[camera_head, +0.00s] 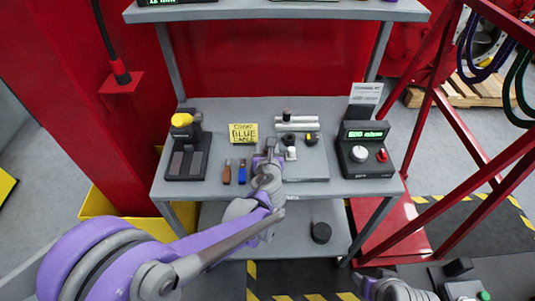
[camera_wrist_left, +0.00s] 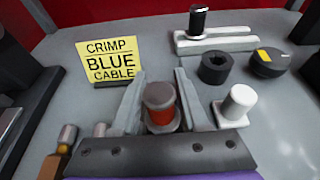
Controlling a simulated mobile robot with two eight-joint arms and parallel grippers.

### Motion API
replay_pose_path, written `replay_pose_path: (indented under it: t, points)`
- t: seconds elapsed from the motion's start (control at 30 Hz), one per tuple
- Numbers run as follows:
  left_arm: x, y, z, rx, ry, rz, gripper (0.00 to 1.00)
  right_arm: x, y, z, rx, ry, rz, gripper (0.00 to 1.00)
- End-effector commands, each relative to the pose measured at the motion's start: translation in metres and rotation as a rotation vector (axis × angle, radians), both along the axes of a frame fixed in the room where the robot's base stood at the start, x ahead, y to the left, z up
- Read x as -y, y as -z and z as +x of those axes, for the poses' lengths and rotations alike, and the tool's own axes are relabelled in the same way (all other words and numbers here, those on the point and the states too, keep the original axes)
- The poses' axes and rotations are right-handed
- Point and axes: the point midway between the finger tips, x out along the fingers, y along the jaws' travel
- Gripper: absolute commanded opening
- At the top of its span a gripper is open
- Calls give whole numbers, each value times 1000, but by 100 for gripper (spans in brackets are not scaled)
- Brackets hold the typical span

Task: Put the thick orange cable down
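My left gripper (camera_head: 268,158) is over the middle of the workbench, at the front left of the grey fixture plate. In the left wrist view its two fingers (camera_wrist_left: 159,98) stand on either side of a thick orange cable piece (camera_wrist_left: 161,113) with a dull metal top, and they appear closed on it. The piece looks upright; its lower end is hard to make out. In the head view the gripper hides it.
A brown-orange cable (camera_head: 227,172) and a blue cable (camera_head: 242,172) lie left of the gripper. Behind is a yellow "CRIMP BLUE CABLE" sign (camera_head: 243,133). A yellow-topped device (camera_head: 182,121) stands left, a meter box (camera_head: 365,150) right. A white cylinder (camera_wrist_left: 236,104) stands close to the right finger.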

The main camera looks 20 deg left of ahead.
Motion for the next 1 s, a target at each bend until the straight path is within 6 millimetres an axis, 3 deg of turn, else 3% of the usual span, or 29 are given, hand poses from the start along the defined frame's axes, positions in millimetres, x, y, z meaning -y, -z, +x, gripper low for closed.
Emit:
replay_pose_path:
  t: [0.03, 0.2, 0.23, 0.67, 1.0]
  points:
    - [0, 0, 0, 0, 0, 0, 33, 0, 0, 0, 0, 0, 0, 61]
    - [0, 0, 0, 0, 0, 0, 2, 0, 0, 0, 0, 0, 0, 61]
    - [0, 0, 0, 0, 0, 0, 0, 0, 0, 0, 0, 0, 0, 61]
    - [0, -8, 0, 0, 0, 0, 0, 0, -2, 0, 1, 0, 0, 61]
    - [0, -73, -1, 0, 0, 0, 0, 0, -13, 2, 4, 0, 0, 61]
